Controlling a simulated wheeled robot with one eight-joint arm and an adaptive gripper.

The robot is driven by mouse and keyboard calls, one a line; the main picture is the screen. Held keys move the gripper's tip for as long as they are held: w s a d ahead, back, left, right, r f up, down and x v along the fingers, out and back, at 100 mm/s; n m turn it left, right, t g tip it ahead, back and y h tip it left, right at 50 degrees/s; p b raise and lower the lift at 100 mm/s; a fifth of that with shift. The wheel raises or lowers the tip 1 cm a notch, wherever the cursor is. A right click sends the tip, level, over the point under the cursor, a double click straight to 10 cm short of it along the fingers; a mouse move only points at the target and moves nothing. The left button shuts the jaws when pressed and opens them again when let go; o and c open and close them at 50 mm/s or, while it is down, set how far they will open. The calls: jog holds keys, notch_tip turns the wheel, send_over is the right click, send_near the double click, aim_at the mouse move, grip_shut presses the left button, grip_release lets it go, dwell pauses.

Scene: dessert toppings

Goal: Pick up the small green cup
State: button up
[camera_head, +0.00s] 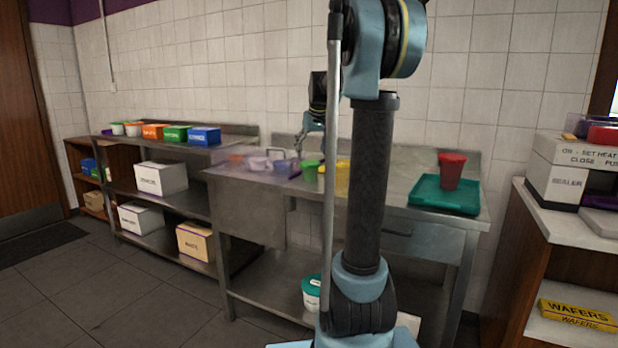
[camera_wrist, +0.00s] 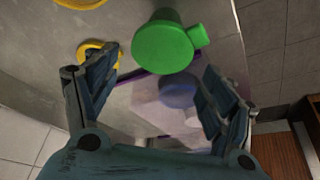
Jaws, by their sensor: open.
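The small green cup (camera_head: 311,171) stands on the metal counter (camera_head: 290,191), left of my grey column in the head view. In the wrist view the green cup (camera_wrist: 163,48) shows its round top and a small tab on its right side. It lies just beyond and between my fingertips. My gripper (camera_wrist: 155,85) is open with nothing between its fingers, and the cup is not visibly touched. In the head view my gripper (camera_head: 308,140) hangs above the counter near the cup.
A purple-blue cup (camera_wrist: 178,90) and clear containers (camera_wrist: 150,108) sit close to the green cup. A yellow item (camera_wrist: 92,50) lies at its other side. A teal tray (camera_head: 430,199) with a red cup (camera_head: 451,170) stands on the counter's right end.

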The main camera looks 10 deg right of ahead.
aim_at(308, 171)
jog(key=x, duration=1)
jog(key=shift+w+f, duration=0.2)
jog(key=shift+f, duration=0.2)
jog(key=c, duration=0.8)
jog(key=shift+c, duration=0.3)
